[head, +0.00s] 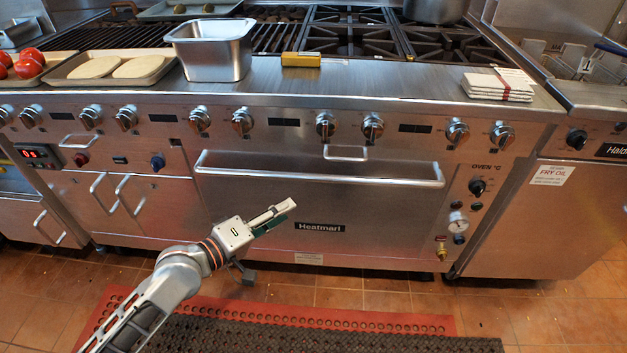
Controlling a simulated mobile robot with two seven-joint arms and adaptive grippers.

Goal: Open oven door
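The oven door (370,217) is a wide steel panel with a Heatmarl label, and it looks shut. Its long bar handle (320,176) runs across the top of the door, with a curved bend at each end. My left gripper (284,207) is in front of the left part of the door, lower in the picture than the handle and apart from it. Its fingers point right and slightly up, and they overlap from this angle, so their opening is unclear. I see nothing held. My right gripper is not in view.
Knobs line the panel above the door, and an oven dial (477,187) is to its right. A steel pan (213,52), a yellow box (301,59) and folded towels (497,84) sit on the counter. A dark mat (330,338) covers the floor in front.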

